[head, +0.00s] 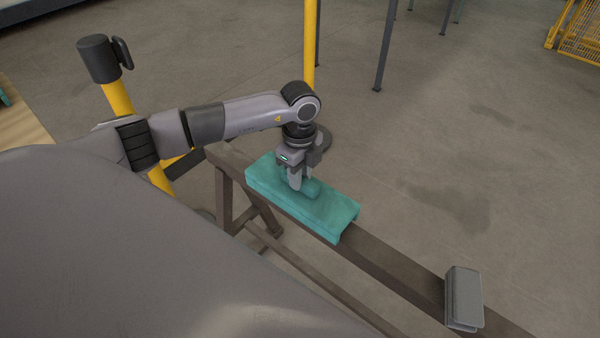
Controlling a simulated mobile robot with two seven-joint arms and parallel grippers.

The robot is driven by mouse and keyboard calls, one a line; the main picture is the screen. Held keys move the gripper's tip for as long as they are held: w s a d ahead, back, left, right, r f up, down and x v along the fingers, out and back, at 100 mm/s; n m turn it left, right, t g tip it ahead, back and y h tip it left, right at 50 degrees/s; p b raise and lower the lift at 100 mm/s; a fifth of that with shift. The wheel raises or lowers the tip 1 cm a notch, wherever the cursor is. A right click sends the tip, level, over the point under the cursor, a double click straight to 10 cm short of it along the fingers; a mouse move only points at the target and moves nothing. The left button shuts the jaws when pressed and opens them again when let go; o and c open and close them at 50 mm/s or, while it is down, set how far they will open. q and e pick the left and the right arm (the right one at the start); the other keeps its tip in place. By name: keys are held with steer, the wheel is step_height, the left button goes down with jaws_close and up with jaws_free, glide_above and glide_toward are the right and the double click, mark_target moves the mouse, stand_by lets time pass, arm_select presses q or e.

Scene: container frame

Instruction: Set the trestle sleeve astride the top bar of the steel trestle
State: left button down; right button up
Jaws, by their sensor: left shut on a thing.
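The trestle sleeve (325,211) is a teal channel-shaped piece with a raised grip on top. It lies along the brown top bar (385,261) of the steel trestle, with its side flaps hanging over the bar near the trestle's far left end. Whether it rests fully on the bar is hard to tell. My left gripper (302,184) points down from above and is shut on the sleeve's raised grip. The fingertips partly hide that grip. My right gripper is not in view.
A grey block-like clip (463,298) sits on the bar farther toward the lower right. A yellow post (309,50) with a dark round base stands behind the trestle. A yellow mesh frame (580,35) is at the upper right. The concrete floor right of the trestle is clear.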

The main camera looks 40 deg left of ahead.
arm_select(q)
steer(key=shift+f+b, duration=1)
steer(key=shift+f, duration=0.7)
steer(key=c, duration=0.9)
jaws_free()
steer(key=shift+o, duration=0.2)
